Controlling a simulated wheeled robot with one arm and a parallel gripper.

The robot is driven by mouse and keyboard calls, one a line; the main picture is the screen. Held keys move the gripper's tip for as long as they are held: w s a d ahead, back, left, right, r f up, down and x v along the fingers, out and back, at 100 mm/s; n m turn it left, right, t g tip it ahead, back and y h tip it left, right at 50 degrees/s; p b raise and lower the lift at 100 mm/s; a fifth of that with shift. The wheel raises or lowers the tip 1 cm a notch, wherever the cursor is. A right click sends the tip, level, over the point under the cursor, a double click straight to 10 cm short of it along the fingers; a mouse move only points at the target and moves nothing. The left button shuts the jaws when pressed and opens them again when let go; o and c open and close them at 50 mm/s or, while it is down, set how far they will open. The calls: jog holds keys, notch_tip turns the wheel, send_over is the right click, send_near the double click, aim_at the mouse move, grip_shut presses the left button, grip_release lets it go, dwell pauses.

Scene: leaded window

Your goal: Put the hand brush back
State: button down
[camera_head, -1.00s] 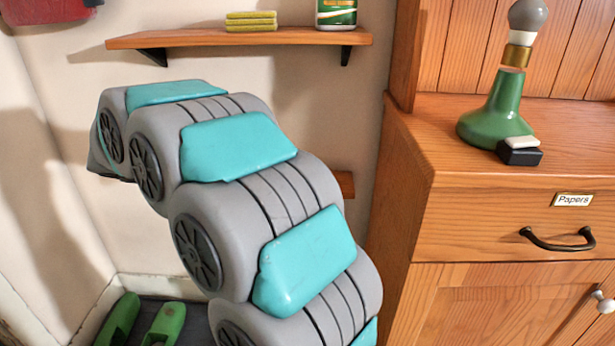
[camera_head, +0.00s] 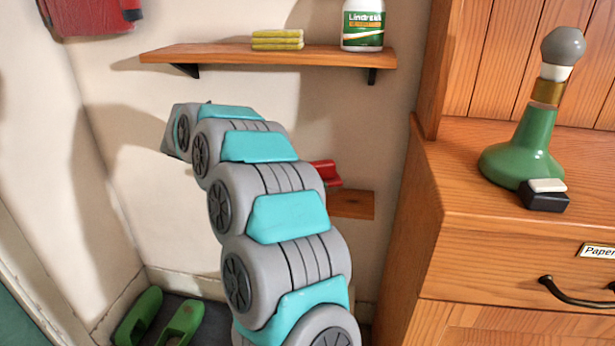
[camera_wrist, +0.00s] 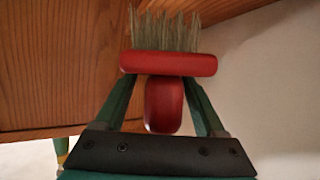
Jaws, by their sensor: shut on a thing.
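The hand brush (camera_wrist: 165,64) has a red body and handle and pale bristles. In the wrist view my gripper (camera_wrist: 161,90) is shut on it, one green finger on each side of the red handle. The bristles point away from my gripper, in front of a brown wooden surface (camera_wrist: 55,65); I cannot tell if they touch it. In the head view my arm hides the gripper. A red piece (camera_head: 326,173) shows beside my arm, just above a low wooden shelf (camera_head: 352,205); I cannot tell whether it is the brush.
An upper shelf (camera_head: 225,55) holds yellow sponges (camera_head: 277,40) and a white and green container (camera_head: 363,27). A wooden cabinet (camera_head: 480,255) at right carries a green lamp base (camera_head: 525,150) and a black and white block (camera_head: 545,196). Green shoes (camera_head: 160,318) stand at lower left.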

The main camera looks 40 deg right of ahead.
jog(key=shift+w+d+f+p, duration=0.1)
jog(key=shift+w+d+p, duration=0.25)
jog(key=shift+w, duration=0.65)
jog(key=shift+w+d+f+p, duration=0.15)
jog(key=shift+w+d, duration=0.35)
jog(key=shift+w, duration=0.5)
notch_tip(320, 180, down, 3)
jog(key=shift+f+p, duration=0.1)
jog(key=shift+p, duration=0.35)
jog(key=shift+f, duration=0.1)
jog(key=shift+f+b, duration=0.2)
jog(key=shift+b, duration=0.25)
grip_release()
jog(key=shift+r, duration=0.1)
jog(key=shift+r, duration=0.1)
jog(key=shift+r+p, duration=0.2)
jog(key=shift+p, duration=0.4)
jog(key=b+v, duration=0.2)
jog(key=v, duration=0.9)
jog(key=shift+a, duration=0.45)
